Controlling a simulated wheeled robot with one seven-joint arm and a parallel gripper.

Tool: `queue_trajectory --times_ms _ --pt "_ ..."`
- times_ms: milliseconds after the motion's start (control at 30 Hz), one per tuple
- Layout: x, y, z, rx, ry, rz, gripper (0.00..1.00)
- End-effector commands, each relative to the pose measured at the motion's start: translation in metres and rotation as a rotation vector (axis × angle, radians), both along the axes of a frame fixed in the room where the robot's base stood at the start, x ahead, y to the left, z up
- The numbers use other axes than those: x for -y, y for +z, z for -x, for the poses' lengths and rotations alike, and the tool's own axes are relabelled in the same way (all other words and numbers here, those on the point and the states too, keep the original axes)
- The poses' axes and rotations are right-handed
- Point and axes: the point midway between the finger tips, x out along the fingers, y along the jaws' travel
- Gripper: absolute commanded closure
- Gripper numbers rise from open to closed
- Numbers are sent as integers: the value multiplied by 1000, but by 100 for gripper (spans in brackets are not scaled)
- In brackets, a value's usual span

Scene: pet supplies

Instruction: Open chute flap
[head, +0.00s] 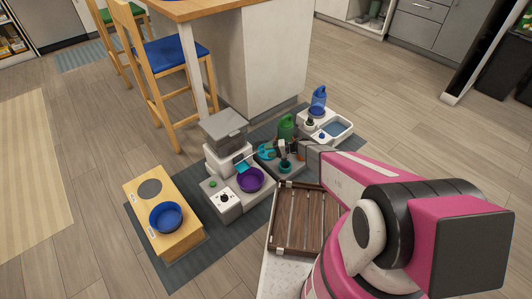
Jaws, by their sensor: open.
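The pet feeder (220,187) stands on the floor mat, with a grey lidded hopper (222,127) on a white body. A small cyan piece (243,167) at the front of the body, above the purple bowl (250,180), looks like the chute flap. It is too small to tell whether it is open or shut. My gripper (283,153) is small and dark at the end of my pink arm, to the right of the feeder and apart from the flap. Its fingers are open, and I see nothing held in them.
A cyan scoop-like item (266,152), a green jug (286,127) and a water dispenser with a blue bottle (318,101) stand near my gripper. A wooden stand with a blue bowl (166,217) is left. A brown slatted tray (300,222) lies close to me. A chair (170,60) stands behind.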

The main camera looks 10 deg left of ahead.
Motion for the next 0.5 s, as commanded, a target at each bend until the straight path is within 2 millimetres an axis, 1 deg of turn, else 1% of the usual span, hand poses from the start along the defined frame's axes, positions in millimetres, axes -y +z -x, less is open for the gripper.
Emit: queue_trajectory --times_ms 33,100,300,500 --pt "11 4 -1 1 -3 1 44" --pt "24 7 -3 1 -3 2 44" --pt "57 16 -8 0 -2 3 44" --pt "75 21 -11 0 -1 3 44"
